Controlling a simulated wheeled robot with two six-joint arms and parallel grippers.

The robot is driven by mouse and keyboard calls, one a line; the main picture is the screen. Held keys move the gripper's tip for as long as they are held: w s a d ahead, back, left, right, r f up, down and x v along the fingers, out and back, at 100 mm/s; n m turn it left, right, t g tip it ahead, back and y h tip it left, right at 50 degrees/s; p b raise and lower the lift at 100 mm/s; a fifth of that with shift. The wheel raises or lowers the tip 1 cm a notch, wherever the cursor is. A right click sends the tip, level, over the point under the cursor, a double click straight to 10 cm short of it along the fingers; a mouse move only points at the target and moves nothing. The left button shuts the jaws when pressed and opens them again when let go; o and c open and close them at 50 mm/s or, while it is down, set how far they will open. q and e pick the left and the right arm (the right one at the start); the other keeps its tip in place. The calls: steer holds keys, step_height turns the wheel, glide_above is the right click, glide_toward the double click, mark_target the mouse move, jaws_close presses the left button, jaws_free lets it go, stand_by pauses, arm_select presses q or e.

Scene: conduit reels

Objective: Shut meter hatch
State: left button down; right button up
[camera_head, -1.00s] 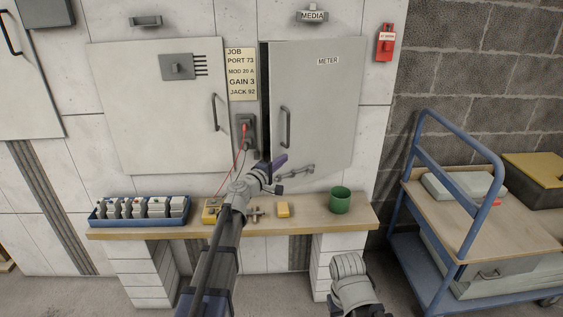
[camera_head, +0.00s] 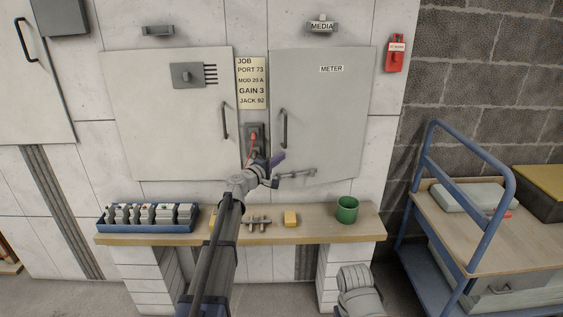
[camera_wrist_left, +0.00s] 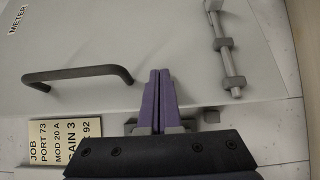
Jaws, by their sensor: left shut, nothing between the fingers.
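The meter hatch (camera_head: 335,110) is a grey door labelled METER on the right of the wall. It now lies flush or nearly flush, with no dark gap showing along its left edge. Its dark bar handle (camera_head: 284,128) is near that left edge and also shows in the left wrist view (camera_wrist_left: 78,76). A grey bolt-like rod (camera_head: 297,173) is at the hatch's lower edge. My left gripper (camera_head: 279,158) is shut and empty, its purple fingers close against the hatch's lower left part, below the handle; contact is unclear. My right gripper is not in view.
A job note (camera_head: 251,83) and a socket with a red plug (camera_head: 253,139) sit left of the hatch. A blue cart (camera_head: 487,215) stands right.

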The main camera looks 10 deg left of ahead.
arm_select(q)
steer(key=w+a, duration=0.3)
steer(key=w, duration=0.3)
steer(key=shift+w, duration=0.15)
stand_by(0.3)
steer(key=s, duration=0.8)
steer(key=shift+s+a, duration=0.25)
steer(key=shift+a, duration=0.15)
